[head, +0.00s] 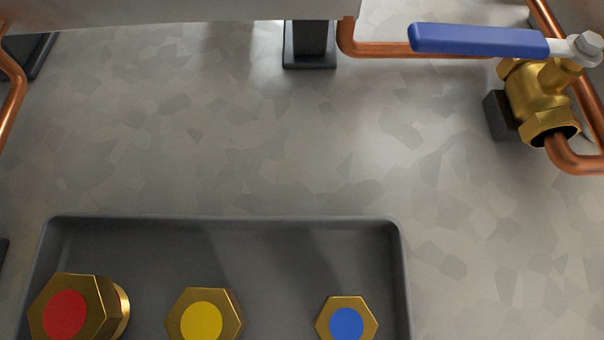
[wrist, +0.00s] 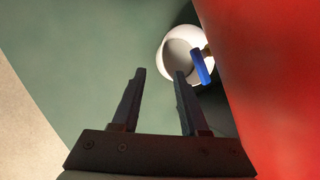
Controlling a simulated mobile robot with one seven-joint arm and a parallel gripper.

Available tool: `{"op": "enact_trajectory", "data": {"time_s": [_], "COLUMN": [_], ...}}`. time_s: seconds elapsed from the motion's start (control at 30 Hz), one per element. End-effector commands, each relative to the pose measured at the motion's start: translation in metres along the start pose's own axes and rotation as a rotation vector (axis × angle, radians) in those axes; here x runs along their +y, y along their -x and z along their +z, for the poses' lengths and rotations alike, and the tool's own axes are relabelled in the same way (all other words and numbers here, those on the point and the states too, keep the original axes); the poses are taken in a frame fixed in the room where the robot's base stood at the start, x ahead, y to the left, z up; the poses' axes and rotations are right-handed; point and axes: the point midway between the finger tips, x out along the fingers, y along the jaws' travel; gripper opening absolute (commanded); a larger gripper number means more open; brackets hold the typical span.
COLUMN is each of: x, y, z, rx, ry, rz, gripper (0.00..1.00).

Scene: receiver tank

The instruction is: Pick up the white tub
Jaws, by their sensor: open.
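The white tub (wrist: 172,47) shows in the wrist view, beyond my fingertips and a little right of centre. It looks round, and I see its rim and part of its inside. A blue piece (wrist: 200,66) overlaps its right side; I cannot tell whether it stands in the tub or in front of it. My gripper (wrist: 159,74) is open and empty, its two dark fingers apart, with the right fingertip just below the tub in the picture. I cannot judge the remaining distance. The head view shows neither the tub nor my gripper.
In the wrist view, a red surface (wrist: 268,80) rises close on the right; a green surface (wrist: 90,60) lies left. In the head view, a grey tray (head: 230,222) holds brass hex pieces marked red, yellow and blue. A brass valve (head: 540,98) with blue lever and copper pipes stands upper right.

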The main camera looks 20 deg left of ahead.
Motion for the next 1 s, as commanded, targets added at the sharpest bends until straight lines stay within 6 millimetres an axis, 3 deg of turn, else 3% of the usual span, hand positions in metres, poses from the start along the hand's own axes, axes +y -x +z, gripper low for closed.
{"op": "enact_trajectory", "data": {"time_s": [0.4, 0.77, 1.0], "x": [0.001, 0.001, 0.001], "y": [-0.066, -0.083, -0.107], "z": [-0.003, -0.002, -0.01], "rx": [-0.001, 0.0, 0.0], "ry": [0.002, 0.001, 0.002], "rz": [0.001, 0.0, 0.0], "gripper": [0.44, 0.44, 0.44]}}
